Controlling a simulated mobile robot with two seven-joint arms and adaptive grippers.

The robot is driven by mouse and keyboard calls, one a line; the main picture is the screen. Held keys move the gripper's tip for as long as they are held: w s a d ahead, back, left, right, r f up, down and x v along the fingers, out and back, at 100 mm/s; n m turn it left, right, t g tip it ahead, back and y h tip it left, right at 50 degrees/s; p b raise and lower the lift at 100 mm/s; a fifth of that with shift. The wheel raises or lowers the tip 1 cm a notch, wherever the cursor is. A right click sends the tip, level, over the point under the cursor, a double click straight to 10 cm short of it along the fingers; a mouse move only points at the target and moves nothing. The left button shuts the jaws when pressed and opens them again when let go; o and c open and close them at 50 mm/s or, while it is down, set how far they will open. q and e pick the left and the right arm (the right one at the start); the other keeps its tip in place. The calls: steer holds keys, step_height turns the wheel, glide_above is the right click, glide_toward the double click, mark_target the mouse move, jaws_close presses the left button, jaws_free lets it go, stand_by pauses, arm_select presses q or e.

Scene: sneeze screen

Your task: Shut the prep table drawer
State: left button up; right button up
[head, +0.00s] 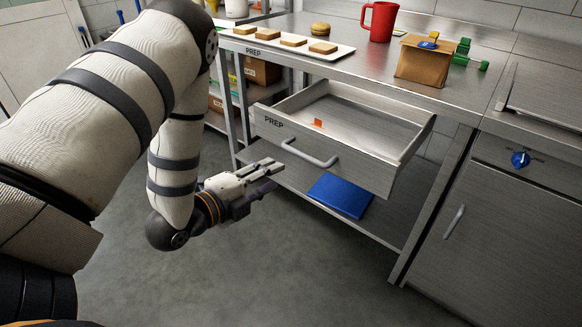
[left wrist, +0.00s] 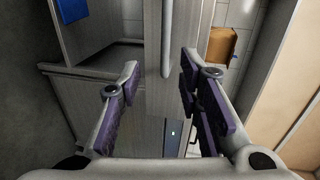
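The prep table drawer (head: 355,172), a metal box marked PREP, is pulled out under the steel tabletop. Its bar handle (head: 310,155) runs across the front. An orange item (head: 318,123) is inside the drawer. My left gripper (head: 276,172) is just in front of the drawer front, near the handle's left end and slightly below it. In the left wrist view my left gripper (left wrist: 158,92) is open and empty, with the handle (left wrist: 167,40) ahead between the fingers' lines. Contact cannot be told. My right gripper is in neither view.
The tabletop holds a tray (head: 340,52) of bread slices, a burger bun (head: 320,29), a red mug (head: 380,20) and a paper bag (head: 424,62). A blue board (head: 341,195) lies on the lower shelf (head: 375,232). A cabinet (head: 500,215) stands at right. The floor in front is clear.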

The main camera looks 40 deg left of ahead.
mark_target(301, 157)
arm_select(q)
steer(key=x, duration=0.4)
steer(key=b+x, duration=0.1)
steer(key=x, duration=0.7)
steer(key=shift+w+a+r+b, duration=0.1)
steer(key=shift+w+r+b, duration=0.05)
steer(key=shift+r+b, duration=0.15)
steer(key=shift+w, duration=0.35)
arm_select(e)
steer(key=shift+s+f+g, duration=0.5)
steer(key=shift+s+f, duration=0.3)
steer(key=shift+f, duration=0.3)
arm_select(q)
jaws_close()
